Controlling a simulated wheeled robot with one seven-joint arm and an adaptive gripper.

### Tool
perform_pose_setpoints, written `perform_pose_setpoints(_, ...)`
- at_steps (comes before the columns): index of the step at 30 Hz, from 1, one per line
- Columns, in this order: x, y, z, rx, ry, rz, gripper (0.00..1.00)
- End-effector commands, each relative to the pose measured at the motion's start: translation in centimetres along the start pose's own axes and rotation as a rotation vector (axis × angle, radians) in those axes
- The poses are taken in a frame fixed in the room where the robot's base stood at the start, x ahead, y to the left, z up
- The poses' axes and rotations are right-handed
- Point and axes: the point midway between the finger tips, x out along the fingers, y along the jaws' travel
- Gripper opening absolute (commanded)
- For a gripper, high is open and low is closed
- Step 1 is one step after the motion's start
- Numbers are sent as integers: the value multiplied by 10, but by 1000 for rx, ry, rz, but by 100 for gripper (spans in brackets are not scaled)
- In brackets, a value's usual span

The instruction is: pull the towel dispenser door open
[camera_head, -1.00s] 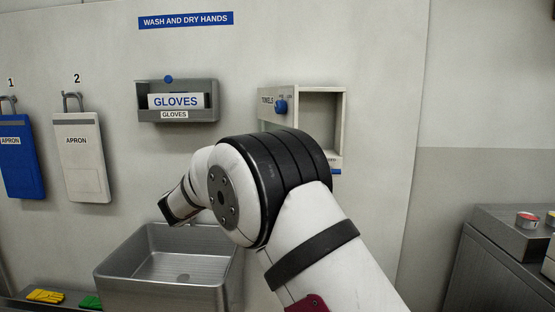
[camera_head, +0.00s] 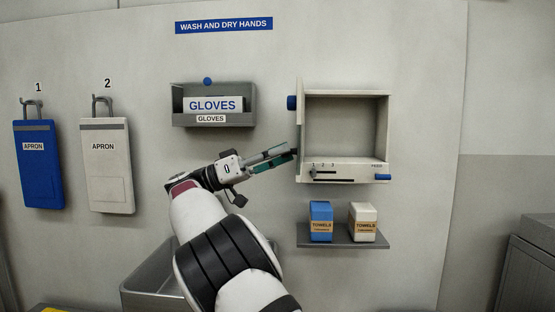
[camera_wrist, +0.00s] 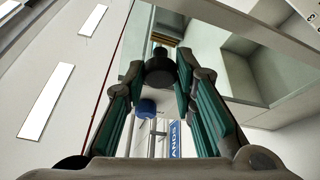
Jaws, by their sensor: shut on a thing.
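The towel dispenser (camera_head: 346,93) is a pale box on the wall in the head view, with its inside in plain sight. Its door (camera_head: 300,125) stands out from the left side, seen nearly edge-on. A blue knob (camera_head: 292,102) is on the door's outer face. My gripper (camera_head: 292,155) comes from the left and is shut at the lower part of the door. In the wrist view my gripper's fingers (camera_wrist: 160,75) close around a dark piece, with the box's inside at the right. The exact contact is hard to make out.
A grey shelf (camera_head: 343,243) with a blue towel box (camera_head: 321,220) and a white one (camera_head: 363,221) is below the dispenser. A glove holder (camera_head: 213,119) is left of it. Aprons hang further left. A sink (camera_head: 150,285) is below my arm.

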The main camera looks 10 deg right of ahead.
Motion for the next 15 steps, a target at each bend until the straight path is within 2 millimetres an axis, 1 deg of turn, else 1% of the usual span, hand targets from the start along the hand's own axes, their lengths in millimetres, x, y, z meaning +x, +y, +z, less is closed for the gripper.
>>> perform_pose_setpoints(12, 0, 0, -1, 0, 2, 3, 0)
perform_pose_setpoints(13, 0, 0, -2, 0, 2, 3, 27)
perform_pose_setpoints(14, 0, 0, -2, 0, 2, 3, 34)
perform_pose_setpoints(15, 0, 0, -1, 0, 1, 3, 43)
